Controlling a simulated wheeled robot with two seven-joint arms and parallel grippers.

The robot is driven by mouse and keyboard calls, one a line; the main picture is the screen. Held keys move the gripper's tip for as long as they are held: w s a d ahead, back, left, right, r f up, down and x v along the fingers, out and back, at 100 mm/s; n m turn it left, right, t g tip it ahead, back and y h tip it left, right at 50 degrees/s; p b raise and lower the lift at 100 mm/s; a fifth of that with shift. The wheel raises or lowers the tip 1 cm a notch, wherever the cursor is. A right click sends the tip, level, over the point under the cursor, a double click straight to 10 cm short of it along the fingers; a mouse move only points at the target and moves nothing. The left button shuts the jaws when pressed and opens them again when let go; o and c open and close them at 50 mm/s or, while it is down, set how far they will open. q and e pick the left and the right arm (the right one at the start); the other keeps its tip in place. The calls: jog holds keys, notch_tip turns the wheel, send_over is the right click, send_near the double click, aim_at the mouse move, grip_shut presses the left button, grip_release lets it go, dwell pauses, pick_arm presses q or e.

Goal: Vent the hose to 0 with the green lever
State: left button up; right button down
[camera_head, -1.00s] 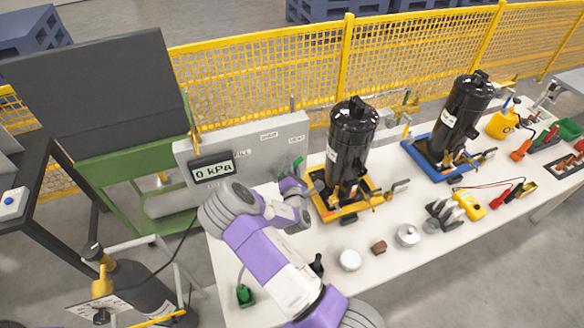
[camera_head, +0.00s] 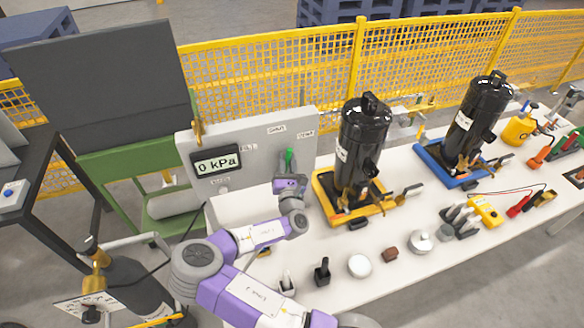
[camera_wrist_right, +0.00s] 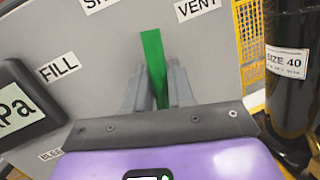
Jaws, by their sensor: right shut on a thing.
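The green lever (camera_head: 289,157) is on the grey panel (camera_head: 240,135), pointing up between the SHUT label (camera_head: 276,128) and the VENT label (camera_head: 305,133). It also shows in the right wrist view (camera_wrist_right: 153,60), where it stands between the fingers. My right gripper (camera_wrist_right: 160,88) is shut on the lever; its tip in the head view (camera_head: 288,176) is at the panel. The display (camera_head: 216,162) reads 0 kPa. The FILL label (camera_wrist_right: 59,67) is to the left. The lever's pivot is hidden behind my gripper. My left gripper is not in view.
A black compressor (camera_head: 362,150) in a yellow tray (camera_head: 352,213) stands just right of the panel. Another (camera_head: 475,125) stands in a blue tray farther right. Small tins and parts lie along the white table's front. A gas cylinder (camera_head: 135,285) stands at lower left.

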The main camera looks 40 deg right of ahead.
jog(key=shift+w+a+n+t+b, duration=0.15)
jog(key=shift+a+n+b, duration=0.3)
jog(key=shift+n, duration=0.25)
jog(key=shift+w+a+n+t+b, duration=0.15)
jog(key=shift+a+n+b, duration=0.25)
jog(key=shift+n, duration=0.3)
jog(key=shift+d, duration=0.1)
jog(key=c, duration=1.1)
grip_release()
jog(key=shift+o, duration=0.2)
jog(key=shift+s, duration=0.1)
jog(key=v, duration=0.7)
jog(key=shift+s+b, duration=0.25)
jog(key=shift+b, duration=0.2)
